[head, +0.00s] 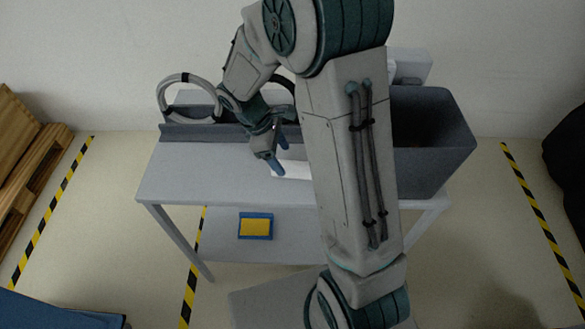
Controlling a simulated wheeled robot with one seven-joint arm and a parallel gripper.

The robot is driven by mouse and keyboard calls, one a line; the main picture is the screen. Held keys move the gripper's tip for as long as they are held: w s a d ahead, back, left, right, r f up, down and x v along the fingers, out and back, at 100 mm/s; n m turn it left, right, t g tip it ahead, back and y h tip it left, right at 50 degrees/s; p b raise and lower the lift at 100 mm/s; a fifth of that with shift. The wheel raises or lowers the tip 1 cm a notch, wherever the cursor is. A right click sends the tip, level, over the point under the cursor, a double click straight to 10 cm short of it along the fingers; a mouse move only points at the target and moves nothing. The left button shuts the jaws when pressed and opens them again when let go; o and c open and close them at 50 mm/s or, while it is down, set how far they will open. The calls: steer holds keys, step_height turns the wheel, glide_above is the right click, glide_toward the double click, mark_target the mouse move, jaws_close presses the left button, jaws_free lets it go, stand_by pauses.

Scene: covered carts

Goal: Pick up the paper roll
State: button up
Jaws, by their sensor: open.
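A white object (292,170), likely the paper roll, lies on the grey table top (185,180). Its right part is hidden behind my arm. My gripper (277,164) is open at the left end of the white object, with its blue fingers pointing down. The fingers overlap the white object's left end in the picture. I cannot tell whether they touch it.
A dark grey bin (432,140) stands on the table's right side. A low raised ledge (195,131) runs along the back. A blue and yellow box (255,226) sits on the lower shelf. Wooden pallets (25,150) lean at the far left. The table's left part is clear.

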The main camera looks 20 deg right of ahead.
mark_target(290, 164)
steer(key=x, duration=0.2)
steer(key=d+x, duration=0.1)
steer(key=x, duration=0.1)
steer(key=shift+s+a+r, duration=0.1)
steer(key=shift+r, duration=0.1)
steer(key=shift+s+f, duration=0.1)
steer(key=shift+f, duration=0.35)
steer(key=c, duration=1.2)
steer(key=shift+o, duration=0.2)
steer(key=shift+r, duration=0.1)
